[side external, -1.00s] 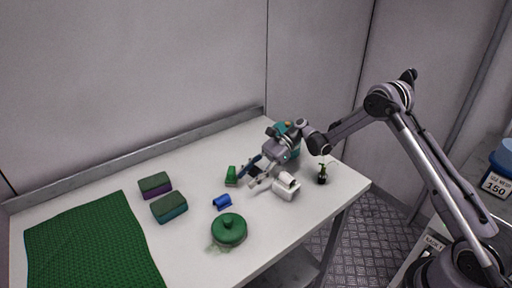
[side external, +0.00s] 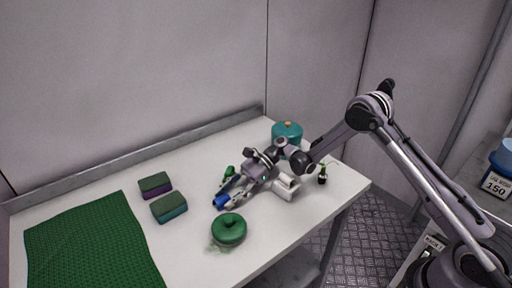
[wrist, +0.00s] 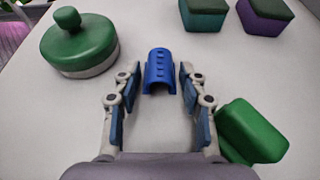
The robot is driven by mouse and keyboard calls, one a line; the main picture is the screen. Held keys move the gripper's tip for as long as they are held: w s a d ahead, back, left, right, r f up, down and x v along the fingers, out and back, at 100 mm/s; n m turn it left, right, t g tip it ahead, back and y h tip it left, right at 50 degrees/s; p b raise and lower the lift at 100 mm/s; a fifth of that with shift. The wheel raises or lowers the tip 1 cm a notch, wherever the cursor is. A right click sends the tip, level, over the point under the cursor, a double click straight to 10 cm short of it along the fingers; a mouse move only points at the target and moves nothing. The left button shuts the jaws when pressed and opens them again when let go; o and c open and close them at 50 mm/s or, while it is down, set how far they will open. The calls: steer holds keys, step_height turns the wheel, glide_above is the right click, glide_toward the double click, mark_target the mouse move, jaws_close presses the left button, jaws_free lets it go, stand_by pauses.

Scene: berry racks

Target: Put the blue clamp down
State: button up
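The blue clamp (side external: 220,203) lies on the white table, behind the green-lidded pot. In the wrist view the clamp (wrist: 159,68) is an arched, ribbed piece lying between my fingertips. My gripper (side external: 229,197) is low over the table, its fingers reaching to the clamp. In the wrist view my gripper (wrist: 158,76) is open, one finger on each side of the clamp. A narrow strip of table shows between the clamp and each finger. A green clamp (wrist: 250,132) lies just outside my right finger in the wrist view.
The green-lidded pot (side external: 229,231) is close in front. Two sponges (side external: 155,185) (side external: 169,208) and a green cloth (side external: 90,245) lie to the left. A white object (side external: 285,188), a teal pot (side external: 288,131) and a small plant bottle (side external: 322,177) stand on the right.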

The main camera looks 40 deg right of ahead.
steer(key=c, duration=0.5)
steer(key=shift+o, duration=0.2)
steer(key=shift+r, duration=0.1)
